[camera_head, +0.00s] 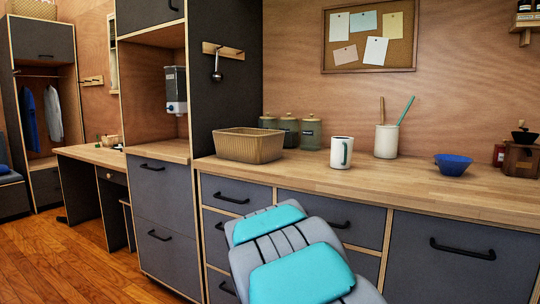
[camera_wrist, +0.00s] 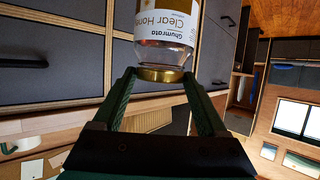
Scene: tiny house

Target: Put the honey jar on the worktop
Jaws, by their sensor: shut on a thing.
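The honey jar (camera_wrist: 165,30), clear glass with a white label and a gold lid, shows in the wrist view. My gripper (camera_wrist: 160,74) is shut on it, with a green finger on each side of the lid. The jar's far end runs out of the top of the picture. The wooden worktop (camera_head: 420,182) runs along the wall over grey drawers in the head view. My arm covers part of the drawer fronts there, and neither my gripper nor the jar shows in that view. The wrist view is turned over, with drawer fronts beside the jar.
A woven basket (camera_head: 248,146), green canisters (camera_head: 290,131), a white mug (camera_head: 341,152), a utensil pot (camera_head: 386,141), a blue bowl (camera_head: 453,164) and a grinder (camera_head: 521,158) stand on the worktop. Bare wood lies between the mug and bowl and along the front edge.

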